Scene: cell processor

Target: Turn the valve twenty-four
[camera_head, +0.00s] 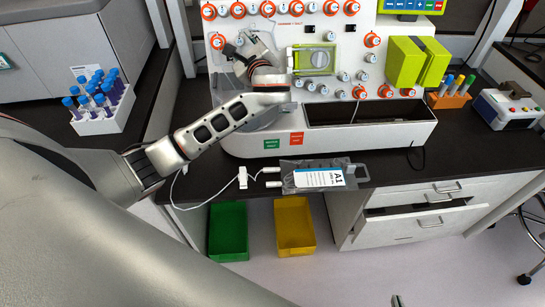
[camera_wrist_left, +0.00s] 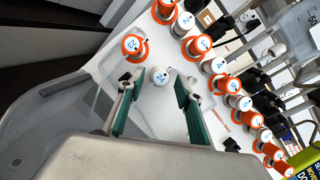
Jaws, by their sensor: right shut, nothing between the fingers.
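A small white round valve knob (camera_wrist_left: 160,76) shows between my left gripper's fingertips in the left wrist view. Its blue label seems to read 24. My left gripper (camera_wrist_left: 159,86) is open, with one green-padded finger on each side of the knob. I cannot tell whether the fingers touch it. In the head view my left gripper (camera_head: 232,50) is at the upper left of the white cell processor panel (camera_head: 270,95), and it hides the knob there. Only a small tip of my right gripper (camera_head: 397,301) shows at the bottom edge, shut and empty, away from the panel.
Orange-ringed valves surround the area; one (camera_wrist_left: 134,46) is close beside my left gripper. A clear tray (camera_wrist_left: 45,125) lies near the fingers. A bag labelled A1 (camera_head: 318,177), a tube rack (camera_head: 105,118) and an orange rack (camera_head: 448,97) are on the dark counter.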

